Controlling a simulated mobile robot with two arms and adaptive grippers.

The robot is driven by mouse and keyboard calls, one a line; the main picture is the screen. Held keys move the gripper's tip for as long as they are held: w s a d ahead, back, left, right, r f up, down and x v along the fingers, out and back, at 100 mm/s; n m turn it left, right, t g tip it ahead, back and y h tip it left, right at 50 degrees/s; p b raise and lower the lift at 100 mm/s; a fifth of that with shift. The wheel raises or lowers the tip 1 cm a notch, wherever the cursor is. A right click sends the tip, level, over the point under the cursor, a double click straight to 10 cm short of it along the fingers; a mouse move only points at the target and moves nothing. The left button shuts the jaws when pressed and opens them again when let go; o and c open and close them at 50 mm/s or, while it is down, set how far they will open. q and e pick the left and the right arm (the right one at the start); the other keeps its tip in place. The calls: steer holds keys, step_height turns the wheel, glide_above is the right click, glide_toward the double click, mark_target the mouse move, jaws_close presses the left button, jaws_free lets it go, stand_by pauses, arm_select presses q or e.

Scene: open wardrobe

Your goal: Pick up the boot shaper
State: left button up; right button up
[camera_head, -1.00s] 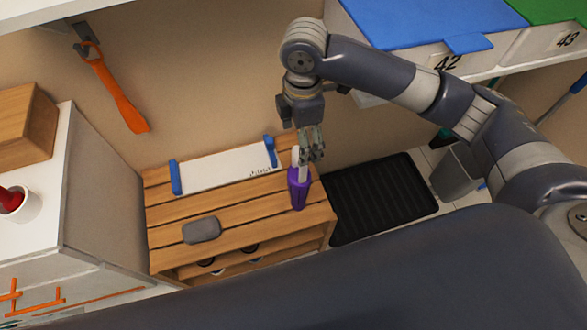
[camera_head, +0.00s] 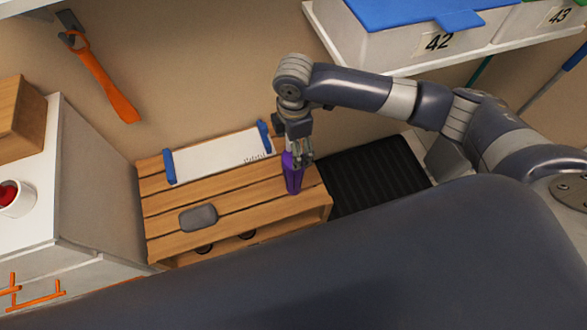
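A purple upright object, apparently the boot shaper (camera_head: 293,183), stands near the right end of a slatted wooden bench (camera_head: 240,219). My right gripper (camera_head: 302,160) points down at its upper part, with the fingers overlapping its top in the picture. The fingers hide part of the top, so I cannot tell whether they are open or closed on it. The purple object appears to rest on the slats. My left gripper is out of view.
A white board with blue ends (camera_head: 218,155) lies at the bench's back, and a grey flat item (camera_head: 198,218) near its front. A black ribbed mat (camera_head: 373,182) lies on the right. A shelf with numbered boxes (camera_head: 425,35) hangs above. A white cabinet (camera_head: 95,185) stands left.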

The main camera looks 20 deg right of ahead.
steer(key=shift+c, duration=0.6)
steer(key=c, duration=0.9)
steer(key=shift+o, duration=0.2)
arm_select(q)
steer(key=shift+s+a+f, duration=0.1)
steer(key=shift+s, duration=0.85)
arm_select(e)
steer(key=shift+r, duration=0.15)
